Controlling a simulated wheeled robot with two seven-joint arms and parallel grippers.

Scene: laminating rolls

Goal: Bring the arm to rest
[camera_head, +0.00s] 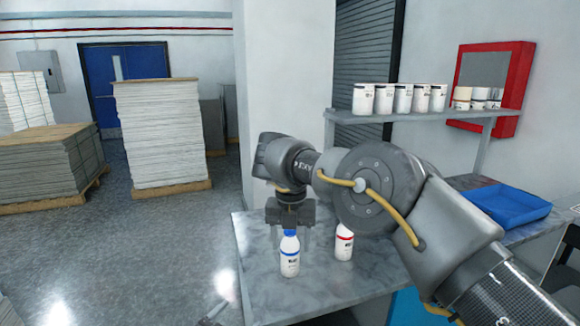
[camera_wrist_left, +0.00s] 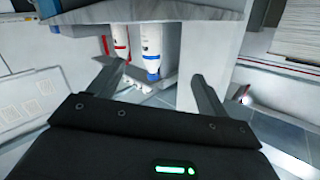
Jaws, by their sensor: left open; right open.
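My right arm reaches in from the right in the head view. Its gripper (camera_head: 290,236) points down, open, at a white bottle with a blue cap (camera_head: 289,262) standing upright on the table. The fingers show on either side of the cap; contact cannot be told. A white bottle with a red cap (camera_head: 344,247) stands to the right, partly behind my arm. My left gripper (camera_wrist_left: 158,88) is open and empty in the left wrist view. That view is upside down and shows the blue-capped bottle (camera_wrist_left: 152,45) and red-capped bottle (camera_wrist_left: 120,42) beyond the fingers.
The grey table (camera_head: 335,285) has a shelf (camera_head: 425,116) with several white jars (camera_head: 403,98) at the back. A blue tray (camera_head: 505,206) lies at the right. Paper stacks (camera_head: 160,135) stand on pallets at the left. The floor (camera_head: 130,250) there is clear.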

